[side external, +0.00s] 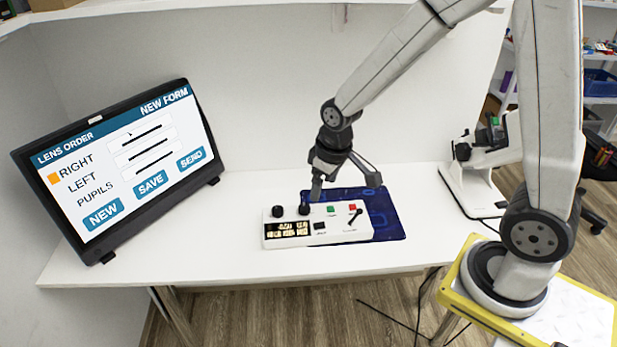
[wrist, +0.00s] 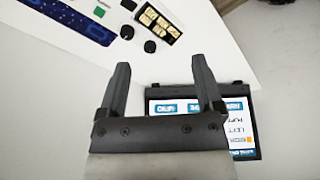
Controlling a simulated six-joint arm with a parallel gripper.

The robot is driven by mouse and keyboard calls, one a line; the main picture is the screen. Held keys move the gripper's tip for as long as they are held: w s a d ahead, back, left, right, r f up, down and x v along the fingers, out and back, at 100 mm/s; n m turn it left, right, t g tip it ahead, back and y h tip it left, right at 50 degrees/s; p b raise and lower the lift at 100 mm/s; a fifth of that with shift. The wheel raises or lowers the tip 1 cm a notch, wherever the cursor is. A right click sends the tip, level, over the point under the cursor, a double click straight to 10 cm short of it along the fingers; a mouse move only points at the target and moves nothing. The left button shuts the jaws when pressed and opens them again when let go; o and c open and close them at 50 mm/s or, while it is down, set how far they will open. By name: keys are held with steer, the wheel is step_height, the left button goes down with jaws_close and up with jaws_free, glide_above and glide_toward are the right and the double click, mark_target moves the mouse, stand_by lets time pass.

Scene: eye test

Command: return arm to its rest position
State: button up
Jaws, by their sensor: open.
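My gripper (side external: 344,184) is open and empty, pointing down above the white control box on the table. One finger is near the box's right-hand black knob (side external: 304,210); I cannot tell if they touch in the side view. In the wrist view my gripper (wrist: 161,66) has its two fingers spread with nothing between them, and the knobs (wrist: 150,46) lie beyond the fingertips, apart from them. The control box (side external: 345,233) has two black knobs, a lit display (side external: 287,229), a green button (side external: 331,209), a red button (side external: 352,208) and a black lever (side external: 355,218).
The box sits partly on a dark blue mat (side external: 388,220). A tilted monitor (side external: 130,165) stands at left, showing a lens order form with an orange square beside RIGHT. A white instrument (side external: 485,150) stands at the right. The white table (side external: 215,240) is clear between monitor and box.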

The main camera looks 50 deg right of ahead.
steer(key=s+m, duration=0.1)
steer(key=s, duration=0.7)
steer(key=shift+s+a+r+t, duration=0.2)
steer(key=shift+a+r+t, duration=0.1)
steer(key=shift+r, duration=0.15)
stand_by(1.7)
steer(key=m+g, duration=0.3)
steer(key=m, duration=0.2)
glide_above(277, 208)
steer(key=f, duration=1.3)
steer(key=shift+s+a, duration=0.15)
steer(key=shift+s, duration=0.1)
steer(key=shift+w+f, duration=0.2)
steer(key=shift+f, duration=0.05)
steer(key=shift+f, duration=0.1)
steer(key=shift+f, duration=3.75)
